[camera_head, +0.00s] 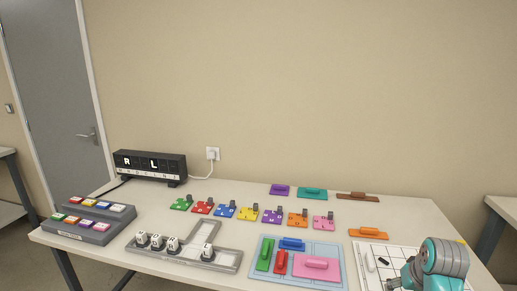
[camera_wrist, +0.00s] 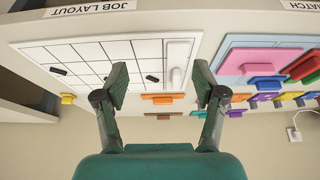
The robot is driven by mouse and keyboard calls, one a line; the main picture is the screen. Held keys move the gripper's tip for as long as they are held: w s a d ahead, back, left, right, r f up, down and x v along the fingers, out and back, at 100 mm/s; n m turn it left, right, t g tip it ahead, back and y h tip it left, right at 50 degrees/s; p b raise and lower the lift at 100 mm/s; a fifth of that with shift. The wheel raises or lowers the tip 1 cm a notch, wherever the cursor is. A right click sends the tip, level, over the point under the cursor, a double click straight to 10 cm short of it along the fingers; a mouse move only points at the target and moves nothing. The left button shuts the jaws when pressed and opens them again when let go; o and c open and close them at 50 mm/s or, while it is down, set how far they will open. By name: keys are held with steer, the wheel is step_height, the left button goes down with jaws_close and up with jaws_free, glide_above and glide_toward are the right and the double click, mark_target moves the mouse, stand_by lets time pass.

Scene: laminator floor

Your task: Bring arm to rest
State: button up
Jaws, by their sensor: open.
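My teal arm (camera_head: 443,260) stands at the lower right of the head view, over the front right of the table. In the wrist view my gripper (camera_wrist: 160,82) is open, with two dark fingers spread apart and nothing between them. The fingers show over the white gridded board (camera_wrist: 70,52) and the orange handled block (camera_wrist: 162,98) beyond it. That block also shows in the head view (camera_head: 368,234), on the table behind the board. The gripper's tips are hard to make out in the head view.
A blue tray (camera_head: 254,282) with coloured handled blocks lies left of my arm. Several coloured plates (camera_head: 249,214) stand in a row behind it. A grey L-shaped frame (camera_head: 224,261), a stepped rack (camera_head: 92,236) and a black letter display (camera_head: 150,167) are farther left.

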steer(key=s+a+f+t, duration=0.1)
steer(key=s+a+f, duration=0.25)
steer(key=f, duration=0.35)
steer(key=s+a+f+t, duration=0.1)
steer(key=s+a+f, duration=0.2)
steer(key=a+f, duration=0.3)
steer(key=s+a+f+n+t, duration=0.1)
steer(key=s+a+f, duration=0.25)
steer(key=s, duration=0.25)
steer(key=s+a+f+t, duration=0.2)
steer(key=s+a+f, duration=0.15)
steer(key=s, duration=0.25)
steer(key=s+a+r+t, duration=0.1)
steer(key=s+a+r, duration=0.1)
steer(key=s+r, duration=0.3)
steer(key=s+a+r+n+t+y, duration=0.1)
steer(key=s+r, duration=0.4)
steer(key=s, duration=0.8)
steer(key=s+a+r+n+t, duration=0.1)
steer(key=s+a+r+t, duration=0.2)
steer(key=s, duration=0.6)
step_height(320, 180, up, 2)
steer(key=shift+a+r, duration=0.15)
steer(key=shift+a, duration=0.85)
steer(key=shift+c, duration=0.2)
